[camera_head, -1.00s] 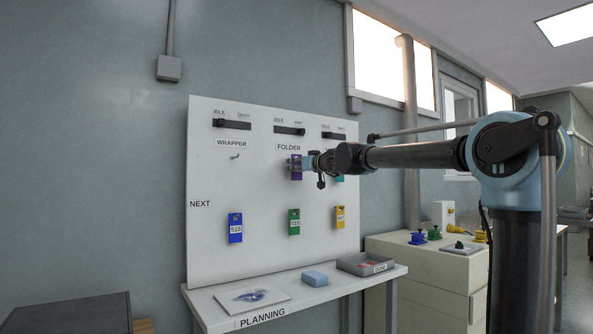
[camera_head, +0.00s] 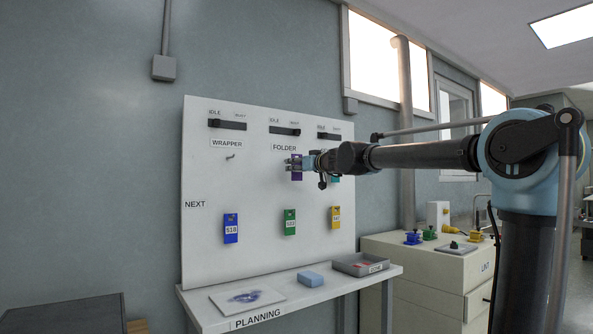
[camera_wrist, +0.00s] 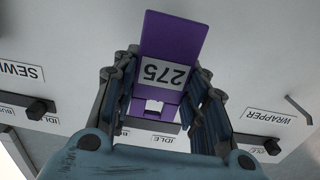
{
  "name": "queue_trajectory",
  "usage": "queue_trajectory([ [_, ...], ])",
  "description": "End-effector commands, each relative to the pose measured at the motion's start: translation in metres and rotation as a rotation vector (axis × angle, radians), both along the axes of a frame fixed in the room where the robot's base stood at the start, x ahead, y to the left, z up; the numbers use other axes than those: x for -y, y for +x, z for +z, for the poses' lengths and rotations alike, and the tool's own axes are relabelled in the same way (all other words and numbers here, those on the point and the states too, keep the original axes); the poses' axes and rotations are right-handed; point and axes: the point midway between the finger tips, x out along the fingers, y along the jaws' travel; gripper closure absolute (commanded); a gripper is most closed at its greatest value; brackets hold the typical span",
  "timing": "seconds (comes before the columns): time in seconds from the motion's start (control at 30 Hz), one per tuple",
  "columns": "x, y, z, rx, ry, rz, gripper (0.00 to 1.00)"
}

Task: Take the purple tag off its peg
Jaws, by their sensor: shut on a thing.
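The purple tag (camera_head: 296,174) is at the white board under the FOLDER label in the head view. In the wrist view the purple tag (camera_wrist: 172,45) carries a white label reading 275 and lies between the two fingers. My gripper (camera_head: 294,164) is shut on the tag, and its fingers also show on both sides of it in the wrist view (camera_wrist: 160,92). The tag's peg is hidden, so I cannot tell whether the tag hangs on it or is clear of it.
The white board (camera_head: 205,270) has an empty peg (camera_head: 230,156) under WRAPPER. A blue tag (camera_head: 230,228), a green tag (camera_head: 290,222) and a yellow tag (camera_head: 335,217) hang in the lower row. A teal tag (camera_head: 335,178) is just right of my gripper. A shelf (camera_head: 205,291) juts out below.

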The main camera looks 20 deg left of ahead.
Motion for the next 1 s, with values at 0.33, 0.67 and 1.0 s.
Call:
queue_trajectory([
  [0.33, 0.009, -0.007, 0.000, 0.000, 0.000, -0.001, 0.83],
  [0.67, 0.017, -0.014, 0.000, 0.000, 0.000, -0.001, 0.83],
  [1.0, 0.025, -0.021, 0.000, 0.000, 0.000, -0.001, 0.83],
])
